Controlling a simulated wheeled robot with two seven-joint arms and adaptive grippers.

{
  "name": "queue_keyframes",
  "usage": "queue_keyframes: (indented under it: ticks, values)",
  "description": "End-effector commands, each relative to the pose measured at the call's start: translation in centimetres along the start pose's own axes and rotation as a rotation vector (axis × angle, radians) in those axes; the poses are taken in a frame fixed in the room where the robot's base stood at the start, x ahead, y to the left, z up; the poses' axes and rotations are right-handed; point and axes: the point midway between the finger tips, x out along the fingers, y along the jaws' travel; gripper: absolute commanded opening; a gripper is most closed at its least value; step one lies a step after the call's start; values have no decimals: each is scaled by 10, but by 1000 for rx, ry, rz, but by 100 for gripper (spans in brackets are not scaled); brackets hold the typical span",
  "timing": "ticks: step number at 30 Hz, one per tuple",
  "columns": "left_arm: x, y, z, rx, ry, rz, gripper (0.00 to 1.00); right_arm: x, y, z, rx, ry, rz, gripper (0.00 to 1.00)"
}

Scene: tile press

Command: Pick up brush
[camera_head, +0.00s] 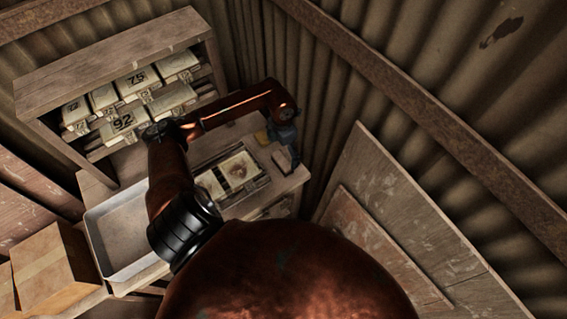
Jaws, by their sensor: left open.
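My left gripper (286,138) hangs from the end of my copper-coloured arm, over the far right end of the wooden workbench (293,182). It is open, though its fingers are small and dark in this view. A small yellowish thing (262,137) lies on the bench just left of it. A small dark-and-pale block-like thing (282,160) sits just below the gripper. I cannot make out a brush clearly; either of these small things could be part of it. I cannot tell whether the gripper touches anything. My right gripper is not in view.
A wooden shelf (110,62) with numbered pale boxes stands at the back left. A metal tray (112,278) and a frame with tiles (262,183) are on the bench. A cardboard box (52,268) stands at left. Boards (385,200) lean against the corrugated wall at right.

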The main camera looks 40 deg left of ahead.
Motion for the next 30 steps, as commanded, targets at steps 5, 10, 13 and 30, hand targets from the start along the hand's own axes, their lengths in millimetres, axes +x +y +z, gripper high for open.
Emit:
queue_keyframes:
  ticks: [5,10,13,30]
  values:
    - [14,6,1,0,-1,19,100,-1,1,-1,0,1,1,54]
    - [31,6,1,-1,-1,16,100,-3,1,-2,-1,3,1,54]
    - [46,6,1,-1,0,13,100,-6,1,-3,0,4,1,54]
    - [75,8,2,2,-2,17,94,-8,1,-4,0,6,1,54]
